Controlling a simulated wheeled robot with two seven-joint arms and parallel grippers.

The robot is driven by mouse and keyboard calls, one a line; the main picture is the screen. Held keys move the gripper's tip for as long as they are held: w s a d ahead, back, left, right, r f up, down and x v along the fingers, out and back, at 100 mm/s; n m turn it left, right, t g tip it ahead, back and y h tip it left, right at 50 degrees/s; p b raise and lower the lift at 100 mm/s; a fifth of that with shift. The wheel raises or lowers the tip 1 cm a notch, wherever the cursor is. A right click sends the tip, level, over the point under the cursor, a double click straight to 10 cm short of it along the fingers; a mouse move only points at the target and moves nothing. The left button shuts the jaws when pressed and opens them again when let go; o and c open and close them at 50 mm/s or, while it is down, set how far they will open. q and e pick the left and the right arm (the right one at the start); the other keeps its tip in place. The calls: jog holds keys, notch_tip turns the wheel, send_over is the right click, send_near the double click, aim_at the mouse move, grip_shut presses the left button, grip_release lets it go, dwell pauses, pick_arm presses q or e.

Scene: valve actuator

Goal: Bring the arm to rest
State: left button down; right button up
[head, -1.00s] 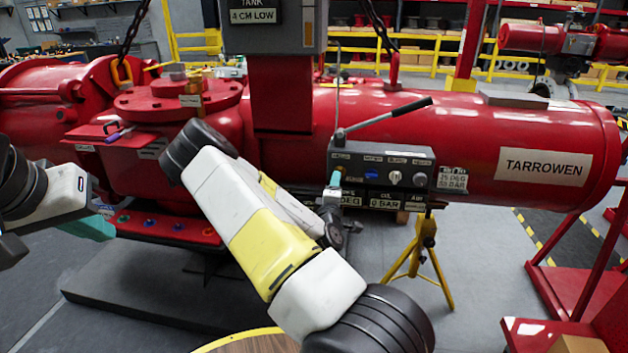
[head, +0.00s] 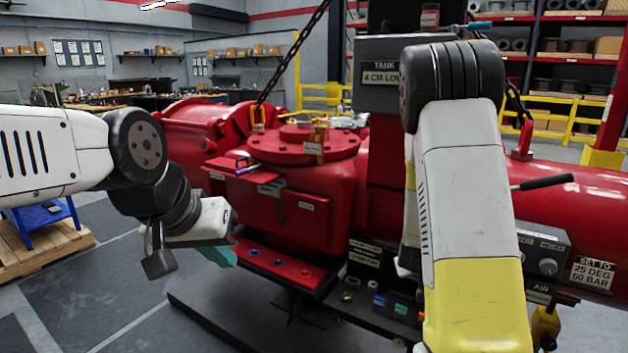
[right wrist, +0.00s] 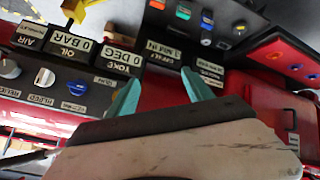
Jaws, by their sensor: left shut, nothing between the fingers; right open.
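My left gripper (head: 222,252) shows in the head view with teal fingers, shut and empty. It hangs at the left in front of the red valve body (head: 318,205), close to the base plate's left end; I cannot tell if they touch. My right arm (head: 465,190) rises from the bottom of the head view and covers part of the red machine. I cannot make out the right gripper there. In the right wrist view my right gripper (right wrist: 160,78) is open, its teal fingers apart with nothing between them. Beyond them are the label plates (right wrist: 122,57).
The control box with knobs (head: 545,262) and a row of coloured fittings (head: 385,306) lie around the right forearm. A blue stand (head: 45,218) on a pallet is at far left. Floor between is open.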

jog(key=s+a+r+g+y, duration=0.1)
jog(key=s+a+r+y, duration=0.3)
jog(key=s+a+r, duration=0.45)
jog(key=s+a+r+g+y, duration=0.1)
jog(key=s+a+r+y, duration=0.2)
jog(key=s+a+r, duration=0.55)
jog(key=s+d+r, duration=0.2)
jog(key=s+r, duration=0.4)
jog(key=s, duration=0.2)
jog(key=shift+s+h, duration=0.3)
jog(key=shift+s, duration=0.05)
jog(key=shift+d, duration=0.1)
